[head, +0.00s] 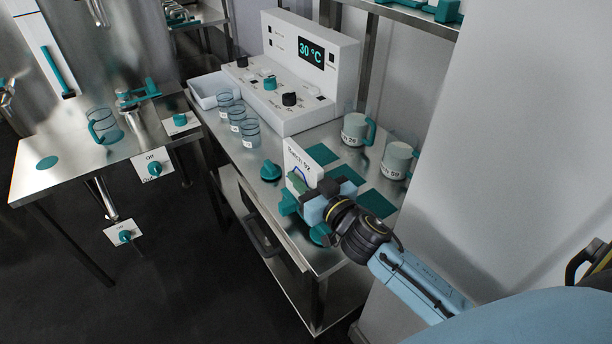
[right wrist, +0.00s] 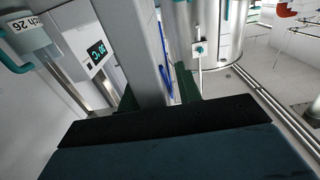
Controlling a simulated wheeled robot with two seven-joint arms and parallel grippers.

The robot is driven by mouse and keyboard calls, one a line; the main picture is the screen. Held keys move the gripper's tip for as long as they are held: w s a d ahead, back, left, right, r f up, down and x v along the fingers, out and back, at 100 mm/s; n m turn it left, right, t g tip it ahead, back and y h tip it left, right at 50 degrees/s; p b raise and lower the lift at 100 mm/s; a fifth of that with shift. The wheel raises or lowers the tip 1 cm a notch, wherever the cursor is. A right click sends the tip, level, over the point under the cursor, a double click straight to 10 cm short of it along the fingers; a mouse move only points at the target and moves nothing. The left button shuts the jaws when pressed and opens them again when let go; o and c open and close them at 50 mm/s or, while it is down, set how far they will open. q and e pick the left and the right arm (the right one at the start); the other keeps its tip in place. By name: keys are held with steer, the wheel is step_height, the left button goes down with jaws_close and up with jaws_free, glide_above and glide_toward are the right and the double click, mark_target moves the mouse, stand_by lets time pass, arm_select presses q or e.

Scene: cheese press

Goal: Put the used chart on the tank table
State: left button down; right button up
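The used chart (head: 302,163) is an upright white card marked "Batch 92" with a blue curve, over the front part of the machine bench in the head view. My right gripper (head: 310,194) is at its lower near edge, with a finger in front of the card. In the right wrist view the chart (right wrist: 146,45) runs between the two green fingers, which appear closed on it. Whether its lower edge touches the bench is hidden. The tank table (head: 68,178) is the steel table at left. My left gripper is out of view.
A control box (head: 300,75) reading 30 °C, several clear beakers (head: 236,118) and a white tray (head: 207,90) stand on the bench. Labelled mugs (head: 356,130) stand at its right. A clear jug (head: 103,127) stands on the tank table; its front left is clear around a teal disc (head: 47,162).

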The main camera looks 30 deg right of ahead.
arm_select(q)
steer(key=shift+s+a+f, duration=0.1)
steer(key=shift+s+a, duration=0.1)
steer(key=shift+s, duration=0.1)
arm_select(e)
steer(key=shift+r, duration=0.15)
steer(key=shift+r+p, duration=0.55)
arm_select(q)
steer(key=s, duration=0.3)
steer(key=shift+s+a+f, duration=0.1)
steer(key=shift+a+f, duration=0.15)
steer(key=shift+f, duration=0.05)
arm_select(e)
steer(key=s, duration=0.8)
steer(key=s+d, duration=0.1)
steer(key=s, duration=0.3)
steer(key=shift+f, duration=0.1)
